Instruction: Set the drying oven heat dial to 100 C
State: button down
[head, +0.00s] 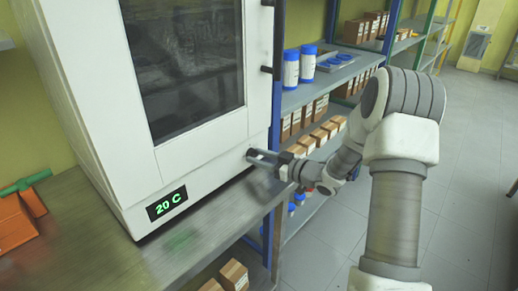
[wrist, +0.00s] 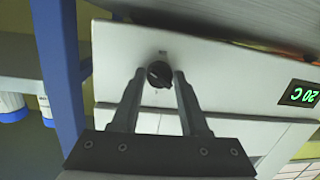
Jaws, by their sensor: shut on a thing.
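The drying oven (head: 205,160) is a white cabinet with a dark glass door, standing on a metal bench. Its display (head: 167,204) reads 20 C in green, and the same display (wrist: 299,95) shows in the wrist view. The heat dial (wrist: 159,74) is a small dark round knob on the oven's front panel. My gripper (wrist: 157,76) has its two fingers on either side of the dial and is shut on it. In the head view my gripper (head: 262,157) reaches the lower right of the oven front, where the fingers mostly hide the dial.
Metal shelving (head: 325,80) with blue-capped white bottles (head: 291,70) and cardboard boxes stands right of the oven. A blue post (wrist: 62,75) is close to the gripper in the wrist view. Orange items (head: 17,222) lie on the bench (head: 95,262) at left.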

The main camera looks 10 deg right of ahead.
jog(key=m+y+p, duration=0.1)
jog(key=m+p, duration=0.3)
jog(key=m, duration=0.1)
jog(key=shift+d+m, duration=0.1)
jog(key=shift+m, duration=0.3)
jog(key=m+y+p, duration=0.1)
jog(key=m+p, duration=0.1)
jog(key=m, duration=0.3)
jog(key=shift+f, duration=0.15)
jog(key=shift+m, duration=0.3)
jog(key=shift+c, duration=2.2)
grip_release()
jog(key=v, duration=1.7)
jog(key=shift+s, duration=0.2)
jog(key=shift+d, duration=0.1)
